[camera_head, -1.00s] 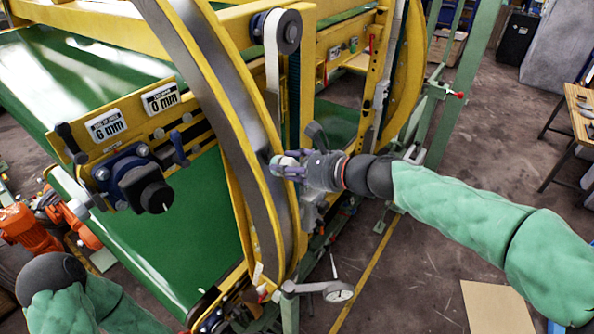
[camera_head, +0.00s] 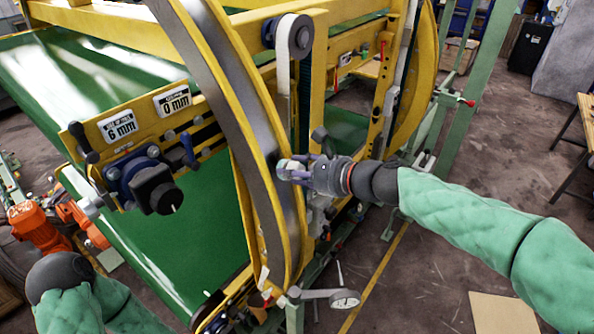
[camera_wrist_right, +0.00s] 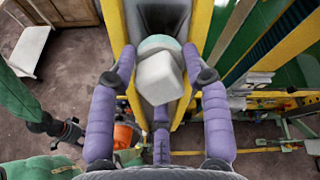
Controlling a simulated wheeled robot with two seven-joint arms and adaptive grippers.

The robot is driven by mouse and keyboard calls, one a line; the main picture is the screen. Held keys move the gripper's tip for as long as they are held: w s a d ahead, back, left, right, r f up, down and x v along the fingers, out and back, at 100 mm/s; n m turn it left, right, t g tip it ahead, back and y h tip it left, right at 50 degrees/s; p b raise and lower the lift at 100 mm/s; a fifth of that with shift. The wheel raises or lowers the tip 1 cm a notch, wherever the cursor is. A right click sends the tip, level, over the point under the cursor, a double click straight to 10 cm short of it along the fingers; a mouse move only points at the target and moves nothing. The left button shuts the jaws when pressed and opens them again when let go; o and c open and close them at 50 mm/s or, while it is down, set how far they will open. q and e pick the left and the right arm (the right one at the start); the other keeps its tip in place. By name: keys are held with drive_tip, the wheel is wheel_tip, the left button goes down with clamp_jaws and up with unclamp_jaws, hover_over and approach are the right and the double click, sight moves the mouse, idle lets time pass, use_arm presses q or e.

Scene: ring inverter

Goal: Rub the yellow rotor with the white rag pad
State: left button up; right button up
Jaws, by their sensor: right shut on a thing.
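The yellow rotor (camera_head: 234,165) is a large curved ring with a grey metal face, standing upright in the middle of the head view. My right gripper (camera_head: 293,170) is at the rotor's right side, shut on the white rag pad (camera_head: 284,165). In the right wrist view the pad (camera_wrist_right: 160,78) is a whitish block between the purple fingers of the right gripper (camera_wrist_right: 160,85). The grey channel and yellow rims of the rotor (camera_wrist_right: 199,30) lie behind it. I cannot tell whether the pad touches the rotor.
A control panel with a black knob (camera_head: 158,190) and number labels stands left of the rotor.

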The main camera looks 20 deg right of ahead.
drive_tip(key=shift+b+x, duration=0.35)
drive_tip(key=shift+x, duration=0.65)
drive_tip(key=r+p, duration=0.3)
drive_tip(key=shift+w+a+r, duration=0.3)
drive_tip(key=shift+w, duration=0.1)
drive_tip(key=shift+w+a+r, duration=0.1)
drive_tip(key=shift+w+r, duration=0.05)
drive_tip(key=shift+s+f+b, duration=0.25)
drive_tip(key=shift+f+b, duration=0.45)
drive_tip(key=shift+f, duration=0.35)
drive_tip(key=shift+s+d+f+b, duration=0.15)
drive_tip(key=shift+d+f+b, duration=0.05)
drive_tip(key=shift+f+b, duration=0.35)
drive_tip(key=shift+s+d+f+b, duration=0.2)
drive_tip(key=shift+f+b, duration=0.25)
drive_tip(key=shift+b, duration=0.05)
drive_tip(key=shift+s+r, duration=0.15)
drive_tip(key=shift+s, duration=0.05)
drive_tip(key=shift+a+r, duration=0.1)
drive_tip(key=shift+r, duration=0.1)
drive_tip(key=shift+w+a+r+p, duration=0.15)
drive_tip(key=shift+w+r+p, duration=0.05)
drive_tip(key=shift+r+p, duration=0.4)
drive_tip(key=shift+w+a+r+p, duration=0.1)
drive_tip(key=shift+w+r+p, duration=0.1)
drive_tip(key=shift+r+p, duration=0.35)
drive_tip(key=shift+w+a+r+p, duration=0.15)
drive_tip(key=shift+w+r+p, duration=0.05)
drive_tip(key=shift+r+p, duration=0.4)
